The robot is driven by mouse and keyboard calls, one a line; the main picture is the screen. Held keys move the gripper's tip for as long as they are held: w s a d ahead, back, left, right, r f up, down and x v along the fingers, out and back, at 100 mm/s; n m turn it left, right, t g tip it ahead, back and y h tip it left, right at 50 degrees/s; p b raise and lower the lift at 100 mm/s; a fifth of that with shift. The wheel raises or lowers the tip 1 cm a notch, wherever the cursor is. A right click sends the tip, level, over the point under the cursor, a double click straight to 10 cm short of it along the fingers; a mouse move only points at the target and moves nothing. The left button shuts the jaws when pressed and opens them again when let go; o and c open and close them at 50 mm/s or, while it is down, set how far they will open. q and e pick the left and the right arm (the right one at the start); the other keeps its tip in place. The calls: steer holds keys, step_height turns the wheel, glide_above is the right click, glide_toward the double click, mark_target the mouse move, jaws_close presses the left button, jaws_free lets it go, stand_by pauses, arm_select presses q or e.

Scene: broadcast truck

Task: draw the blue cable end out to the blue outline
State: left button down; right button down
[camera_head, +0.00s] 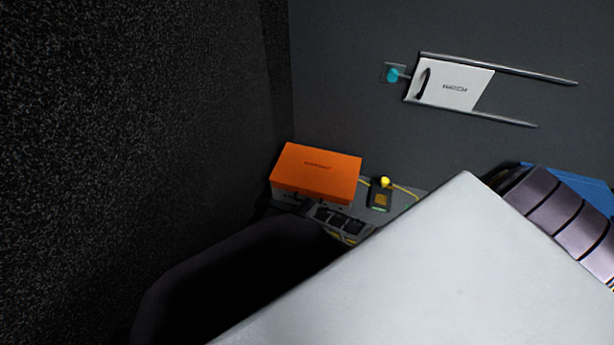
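A cyan-blue round piece (393,75) sits on a small dark square plate on the back wall. A short grey stem joins its side toward the white panel. I cannot tell for certain that it is the blue cable end. No blue outline can be made out. I cannot make out either gripper's fingers in the head view. A large pale surface and a dark rounded shape fill the foreground and hide much of the area below.
A white panel (453,86) stands between two grey rails on the wall. An orange-topped box (316,169) sits at the back, beside a small dark unit (380,198) with a yellow knob (385,182) and thin yellow cable. A banded pale-purple object (562,205) and blue surface (583,187) are right.

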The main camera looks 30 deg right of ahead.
arm_select(q)
steer(key=shift+s+f+b, duration=0.1)
steer(key=shift+f+b, duration=0.2)
arm_select(e)
steer(key=shift+s+f, duration=0.4)
steer(key=shift+f, duration=0.25)
steer(key=c, duration=1.3)
jaws_free()
steer(key=shift+o, duration=1.2)
steer(key=shift+w+f, duration=0.1)
steer(key=shift+f, duration=0.15)
arm_select(q)
steer(key=shift+w, duration=0.25)
steer(key=shift+s, duration=0.1)
arm_select(e)
steer(key=shift+r, duration=0.25)
steer(key=shift+r, duration=0.1)
steer(key=shift+w+r, duration=0.15)
steer(key=shift+r, duration=0.55)
step_height(320, 180, up, 10)
steer(key=shift+r, duration=0.25)
arm_select(q)
steer(key=shift+f+p, duration=0.1)
steer(key=shift+p, duration=0.95)
arm_select(e)
steer(key=shift+d+r, duration=0.1)
steer(key=shift+r, duration=0.15)
